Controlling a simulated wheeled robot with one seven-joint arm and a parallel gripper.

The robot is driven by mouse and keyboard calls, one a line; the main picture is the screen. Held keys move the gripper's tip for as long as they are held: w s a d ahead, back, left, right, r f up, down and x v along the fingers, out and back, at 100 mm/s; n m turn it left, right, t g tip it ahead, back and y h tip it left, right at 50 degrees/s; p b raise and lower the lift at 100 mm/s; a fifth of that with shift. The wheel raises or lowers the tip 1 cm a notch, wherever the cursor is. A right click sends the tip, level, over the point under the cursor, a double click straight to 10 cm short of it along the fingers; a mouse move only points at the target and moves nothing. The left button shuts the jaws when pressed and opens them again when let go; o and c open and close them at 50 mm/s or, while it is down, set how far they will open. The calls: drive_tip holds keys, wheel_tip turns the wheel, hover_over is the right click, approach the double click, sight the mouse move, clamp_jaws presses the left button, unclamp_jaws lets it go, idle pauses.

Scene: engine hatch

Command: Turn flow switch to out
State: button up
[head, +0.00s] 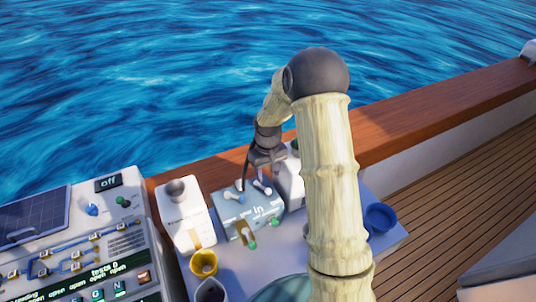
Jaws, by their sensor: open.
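A light blue-grey box (238,222) stands on the white table, and its label reads "in". White levers with blue ends sit on its top, one on the left (233,196) and one on the right (264,188). I cannot tell for sure which part is the flow switch. My gripper (262,178) is open and points down just above the back of this box, with its fingers close to the levers. I cannot tell whether a finger touches a lever. My arm hides part of the area to the right of the box.
A white box (185,213) stands left of the blue-grey box, and another (290,180) stands behind it to the right. A yellow cup (203,263) and a blue cup (381,218) are on the table. A control panel (75,250) reading "off" is at left. A wooden rail (430,112) runs behind.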

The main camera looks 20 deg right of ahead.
wheel_tip(320, 180, up, 9)
drive_tip(key=b, duration=0.1)
drive_tip(key=shift+s+r, duration=0.15)
drive_tip(key=shift+r, duration=0.05)
drive_tip(key=shift+s+a+r, duration=0.1)
drive_tip(key=shift+s, duration=0.15)
drive_tip(key=c, duration=0.7)
drive_tip(key=shift+m+t, duration=0.4)
drive_tip(key=shift+t, duration=0.2)
drive_tip(key=s, duration=0.3)
drive_tip(key=s+r, duration=0.1)
drive_tip(key=s, duration=0.4)
drive_tip(key=shift+s+a+r, duration=0.3)
drive_tip(key=shift+a+r, duration=0.05)
drive_tip(key=shift+a, duration=0.05)
clamp_jaws()
drive_tip(key=s+m+t, duration=0.1)
drive_tip(key=s, duration=1)
drive_tip(key=shift+a+f, duration=0.1)
